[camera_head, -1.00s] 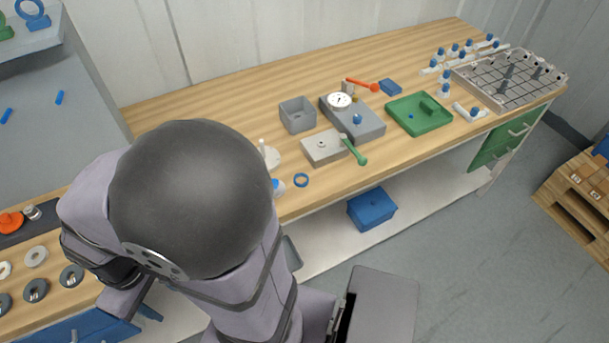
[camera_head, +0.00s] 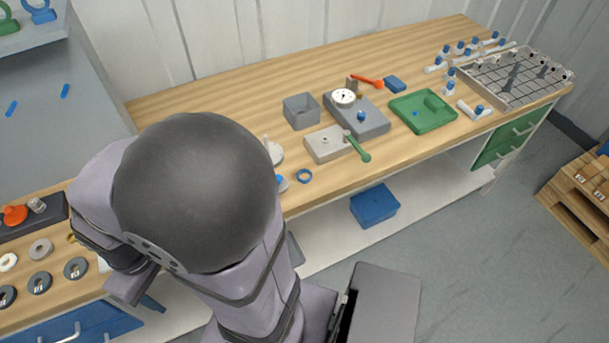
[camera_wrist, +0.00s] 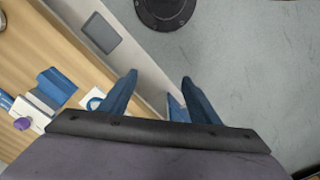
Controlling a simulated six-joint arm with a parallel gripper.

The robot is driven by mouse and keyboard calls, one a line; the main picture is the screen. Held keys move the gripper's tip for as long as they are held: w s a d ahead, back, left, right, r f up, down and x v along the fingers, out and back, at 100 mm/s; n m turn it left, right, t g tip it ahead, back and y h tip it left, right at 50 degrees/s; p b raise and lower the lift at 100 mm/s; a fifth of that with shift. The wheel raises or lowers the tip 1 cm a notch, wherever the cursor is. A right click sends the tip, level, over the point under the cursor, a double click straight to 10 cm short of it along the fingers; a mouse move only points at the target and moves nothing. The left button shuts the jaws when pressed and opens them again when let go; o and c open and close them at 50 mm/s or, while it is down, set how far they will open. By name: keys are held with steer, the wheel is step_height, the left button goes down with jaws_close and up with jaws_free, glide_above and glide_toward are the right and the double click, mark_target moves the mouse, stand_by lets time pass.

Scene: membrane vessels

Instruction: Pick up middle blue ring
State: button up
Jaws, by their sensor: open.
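My gripper (camera_wrist: 159,79) shows in the wrist view as two blue fingers, spread apart with nothing between them. They are over the bench edge and the grey floor. A blue ring (camera_wrist: 94,104) lies on a white surface to the left of the left finger, partly cut off by it. In the head view, a blue ring (camera_head: 304,176) lies flat on the wooden bench near its front edge, right of my arm. Another blue ring-shaped part (camera_head: 39,12) stands on the upper left shelf. I cannot tell which is the middle ring. My arm hides part of the bench.
The wooden bench (camera_head: 240,82) holds a grey fixture with a dial (camera_head: 372,124), a green-handled block (camera_head: 324,146), a green tray (camera_head: 402,104) and a wire rack (camera_head: 492,92). Grey rings (camera_head: 40,283) lie at lower left. A blue bin (camera_head: 375,206) is on the lower shelf.

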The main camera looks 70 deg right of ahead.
steer(key=s+d+f+m+p, duration=0.1)
steer(key=s+d+f+m, duration=0.1)
steer(key=s+d+m, duration=0.55)
steer(key=s+d+f+m, duration=0.15)
steer(key=s+d, duration=0.25)
steer(key=d, duration=0.7)
steer(key=s+d+f+m+p, duration=0.1)
steer(key=s+d+m, duration=0.45)
steer(key=d, duration=0.35)
steer(key=shift+w+d+f+m+h+p, duration=0.1)
steer(key=shift+w+d+m+h, duration=0.35)
steer(key=shift+d, duration=1.75)
steer(key=shift+w+d+r+m+h+p, duration=0.15)
steer(key=shift+w+d+m+h, duration=0.4)
steer(key=shift+d, duration=1.65)
steer(key=shift+w+d+f+m+h+p, duration=0.25)
steer(key=shift+d+h, duration=0.45)
steer(key=shift+d, duration=1.5)
steer(key=shift+n, duration=0.3)
steer(key=shift+p+x, duration=0.4)
steer(key=shift+x, duration=1.7)
steer(key=shift+w+d, duration=0.1)
steer(key=shift+d, duration=0.05)
steer(key=c, duration=1.1)
